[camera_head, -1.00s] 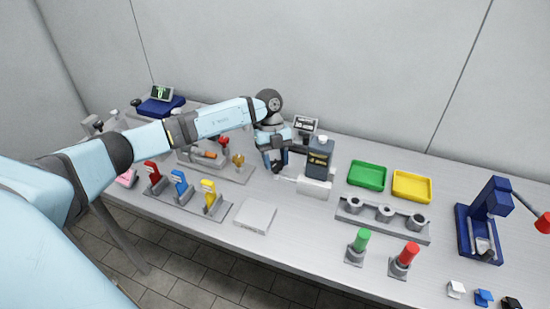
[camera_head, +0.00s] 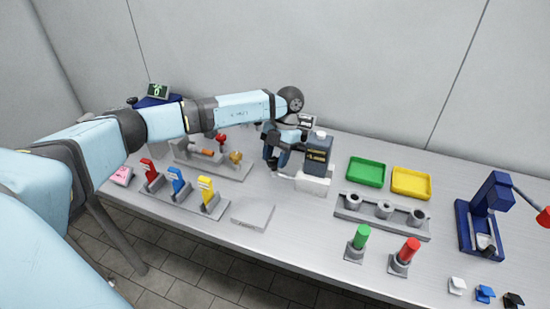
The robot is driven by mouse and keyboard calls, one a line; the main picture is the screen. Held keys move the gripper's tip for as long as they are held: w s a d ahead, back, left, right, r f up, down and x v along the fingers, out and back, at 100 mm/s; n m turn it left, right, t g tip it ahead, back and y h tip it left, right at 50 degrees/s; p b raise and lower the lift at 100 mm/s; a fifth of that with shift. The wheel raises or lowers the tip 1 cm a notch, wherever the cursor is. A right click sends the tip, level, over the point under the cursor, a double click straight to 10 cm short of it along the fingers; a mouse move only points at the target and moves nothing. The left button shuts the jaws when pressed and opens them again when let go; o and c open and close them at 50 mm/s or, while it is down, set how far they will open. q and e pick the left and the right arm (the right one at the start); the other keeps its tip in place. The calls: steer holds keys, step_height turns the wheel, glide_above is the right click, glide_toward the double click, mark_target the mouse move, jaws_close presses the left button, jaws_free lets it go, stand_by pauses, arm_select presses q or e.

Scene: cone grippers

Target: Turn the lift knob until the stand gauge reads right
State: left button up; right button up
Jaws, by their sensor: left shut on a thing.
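The stand (camera_head: 318,158) has a dark blue body on a white base (camera_head: 313,185) near the middle of the table. A small grey-framed panel (camera_head: 308,121), which looks like the gauge, shows behind it, partly covered by my wrist. Its reading is too small to make out. My left gripper (camera_head: 272,163) points down just left of the stand, shut on what appears to be the lift knob. The fingers and wrist hide the knob, so its angle cannot be told. My right gripper is out of view.
Red, blue and yellow levers (camera_head: 177,182) stand in front of my left arm. A grey plate (camera_head: 254,215) lies nearer the front edge. Green (camera_head: 366,172) and yellow trays (camera_head: 411,183) and a grey holder block (camera_head: 383,216) are to the right.

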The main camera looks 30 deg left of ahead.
arm_select(q)
steer(key=m+y, duration=0.1)
steer(key=m, duration=0.2)
steer(key=shift+b, duration=0.4)
steer(key=shift+d+m+t+y, duration=0.1)
steer(key=shift+m+t+y, duration=0.3)
steer(key=shift+m, duration=0.7)
steer(key=o, duration=0.9)
steer(key=v, duration=1.3)
steer(key=shift+w+d+r, duration=0.15)
steer(key=shift+d+r, duration=0.1)
steer(key=shift+r, duration=0.1)
steer(key=shift+r, duration=0.1)
